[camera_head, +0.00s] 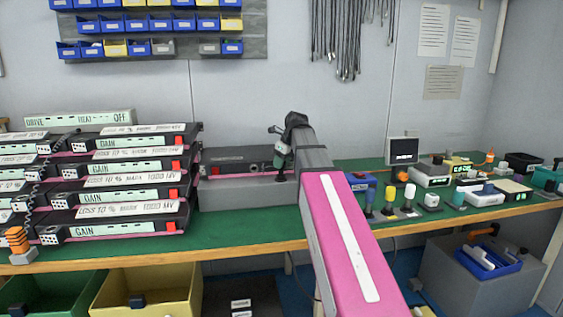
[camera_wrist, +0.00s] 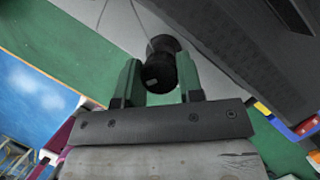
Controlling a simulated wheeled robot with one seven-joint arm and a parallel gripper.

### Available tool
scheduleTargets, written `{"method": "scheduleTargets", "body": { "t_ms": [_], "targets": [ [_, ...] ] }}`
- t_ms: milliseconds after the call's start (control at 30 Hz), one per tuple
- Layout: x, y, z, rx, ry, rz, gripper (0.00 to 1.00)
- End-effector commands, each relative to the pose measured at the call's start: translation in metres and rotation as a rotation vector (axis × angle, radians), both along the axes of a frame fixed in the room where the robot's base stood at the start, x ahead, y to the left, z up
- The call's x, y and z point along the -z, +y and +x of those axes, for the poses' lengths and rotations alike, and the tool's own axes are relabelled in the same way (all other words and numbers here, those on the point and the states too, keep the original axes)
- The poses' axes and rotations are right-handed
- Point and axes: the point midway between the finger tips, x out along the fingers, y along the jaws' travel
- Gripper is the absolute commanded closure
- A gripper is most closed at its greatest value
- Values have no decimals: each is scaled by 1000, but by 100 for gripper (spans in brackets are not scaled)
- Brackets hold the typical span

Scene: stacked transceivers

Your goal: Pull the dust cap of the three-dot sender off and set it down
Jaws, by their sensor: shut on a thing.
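My gripper (camera_wrist: 158,78) shows in the wrist view with two green fingers. They are shut on a black, round, waisted dust cap (camera_wrist: 160,66) with a small light mark. In the head view my gripper (camera_head: 281,165) is at the right end of a black sender (camera_head: 238,159) lying on a grey block (camera_head: 245,192). My arm hides part of this end. I cannot tell whether the cap still touches the sender, and its dots are not readable. Stacked black senders (camera_head: 125,215) with pale green fronts, red squares and dotted ends stand at the left.
The green bench (camera_head: 240,230) has a wooden front edge and a clear strip before the block. Small coloured plugs (camera_head: 388,202) and several devices (camera_head: 430,175) stand at the right. An orange-ringed object (camera_head: 17,240) stands at the front left. Bins (camera_head: 150,290) are below.

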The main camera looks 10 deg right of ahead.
Motion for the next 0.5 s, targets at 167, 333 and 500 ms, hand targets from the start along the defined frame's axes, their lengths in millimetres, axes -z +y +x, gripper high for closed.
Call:
{"method": "scheduleTargets", "body": {
  "t_ms": [167,333,500],
  "targets": [
    [5,0,0,0,0,0,100],
    [9,0,0,0,0,0,100],
    [13,0,0,0,-1,0,100]
  ]
}}
